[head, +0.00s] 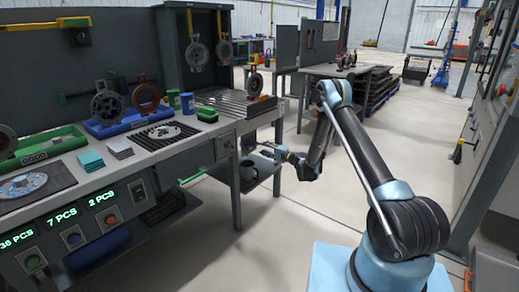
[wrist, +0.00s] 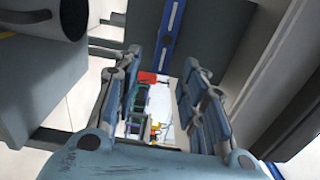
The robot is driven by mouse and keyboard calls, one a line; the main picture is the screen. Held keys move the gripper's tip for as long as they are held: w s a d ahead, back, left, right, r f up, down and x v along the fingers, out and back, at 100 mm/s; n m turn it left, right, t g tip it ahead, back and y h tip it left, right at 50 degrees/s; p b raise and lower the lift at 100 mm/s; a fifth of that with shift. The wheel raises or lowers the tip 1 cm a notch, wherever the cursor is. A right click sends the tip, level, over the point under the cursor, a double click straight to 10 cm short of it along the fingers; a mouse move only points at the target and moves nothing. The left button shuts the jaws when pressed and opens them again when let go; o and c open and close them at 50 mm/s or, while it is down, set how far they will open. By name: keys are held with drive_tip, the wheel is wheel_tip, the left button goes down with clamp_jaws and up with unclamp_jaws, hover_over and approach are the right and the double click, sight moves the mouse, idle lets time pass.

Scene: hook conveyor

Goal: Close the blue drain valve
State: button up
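I cannot make out a blue drain valve for certain in either view. In the wrist view a narrow blue bar (wrist: 171,28) with a darker middle stands beyond my fingers, against grey surfaces; I cannot tell whether it is the valve's handle. My gripper (head: 270,151) reaches left to the right end of the workbench, below its top. In the wrist view my gripper (wrist: 165,95) has its two blue-grey fingers well apart, with nothing held between them. What lies right before the fingertips is partly hidden in the head view.
The grey workbench (head: 226,128) carries discs, blue and green trays and a ribbed plate. A dark pot (head: 249,170) stands on the low shelf under its right end. A green bar (head: 194,175) sticks out below the top. Open floor (head: 285,228) lies right of the bench.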

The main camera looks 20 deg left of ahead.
drive_tip(key=shift+v, duration=2.55)
drive_tip(key=s+d+r+n+g+h, duration=0.1)
drive_tip(key=d+r, duration=0.3)
drive_tip(key=r, duration=0.4)
drive_tip(key=s+d+r+n+h, duration=0.2)
drive_tip(key=d+r, duration=0.2)
drive_tip(key=r, duration=0.4)
drive_tip(key=s+d+r+n+g+h, duration=0.2)
drive_tip(key=s+d+r+h, duration=0.2)
drive_tip(key=s+d+r, duration=0.75)
drive_tip(key=s+d+f+h, duration=0.1)
drive_tip(key=s+d+h, duration=0.3)
drive_tip(key=s+d, duration=1.35)
drive_tip(key=s+d+f+h, duration=0.2)
drive_tip(key=s+d, duration=0.2)
drive_tip(key=s, duration=0.3)
drive_tip(key=s+d+f+g+h, duration=0.1)
drive_tip(key=s+d+f, duration=0.2)
drive_tip(key=s, duration=0.4)
drive_tip(key=s+d+f+h, duration=0.2)
drive_tip(key=s+d+f, duration=0.1)
drive_tip(key=s+d, duration=0.2)
drive_tip(key=shift+s+f+g+h, duration=0.2)
drive_tip(key=shift+s+g+h, duration=0.15)
drive_tip(key=shift+s, duration=0.85)
